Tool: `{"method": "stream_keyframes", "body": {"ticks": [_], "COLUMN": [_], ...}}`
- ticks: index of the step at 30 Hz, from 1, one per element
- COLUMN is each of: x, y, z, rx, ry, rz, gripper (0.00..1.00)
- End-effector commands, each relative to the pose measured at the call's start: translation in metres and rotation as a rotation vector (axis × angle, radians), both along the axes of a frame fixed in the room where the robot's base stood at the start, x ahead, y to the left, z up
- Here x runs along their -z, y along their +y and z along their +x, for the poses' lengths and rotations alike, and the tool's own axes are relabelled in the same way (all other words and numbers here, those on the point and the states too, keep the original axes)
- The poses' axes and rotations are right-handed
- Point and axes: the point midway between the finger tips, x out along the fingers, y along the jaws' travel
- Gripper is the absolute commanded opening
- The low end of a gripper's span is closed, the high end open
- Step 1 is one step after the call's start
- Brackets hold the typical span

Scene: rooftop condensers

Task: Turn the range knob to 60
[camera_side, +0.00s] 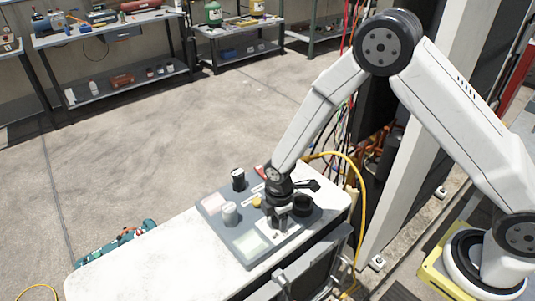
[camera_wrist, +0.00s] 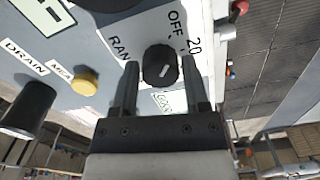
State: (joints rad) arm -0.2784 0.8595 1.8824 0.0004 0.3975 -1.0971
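The range knob (camera_wrist: 160,65) is black and round with a short white mark on its face, in the upper middle of the wrist view. Partly covered lettering reads "RAN", "OFF" and "20" around it, and another label below it is partly hidden. The white mark slants; I cannot tell which label it points to. My gripper (camera_wrist: 160,68) has one finger on each side of the knob, with small gaps showing, so it is open around it. In the side view my gripper (camera_side: 278,222) is down at the grey panel (camera_side: 215,222) and hides the knob.
The panel lies on a white worktop (camera_side: 150,258). A yellow cable (camera_side: 358,175) loops behind.

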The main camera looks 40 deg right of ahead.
Motion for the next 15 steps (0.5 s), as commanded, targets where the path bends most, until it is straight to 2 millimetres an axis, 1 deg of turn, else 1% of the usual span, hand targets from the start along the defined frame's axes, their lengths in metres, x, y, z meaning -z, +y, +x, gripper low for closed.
{"method": "stream_keyframes", "body": {"ticks": [1, 2, 3, 5, 15], "x": [-0.0001, -0.0001, -0.0001, -0.0001, -0.0003], "y": [0.0, 0.0, 0.0, 0.0, 0.0], "z": [0.0, 0.0, 0.0, 0.0001, 0.0002], "rx": [0.0, 0.0, 0.0, 0.0, 0.026], "ry": [0.0, 0.0, 0.0, 0.0, 0.0], "rz": [0.0, 0.0, 0.0, 0.0, 0.0], "gripper": [0.4, 0.3, 0.18, 0.0, 0.0]}}
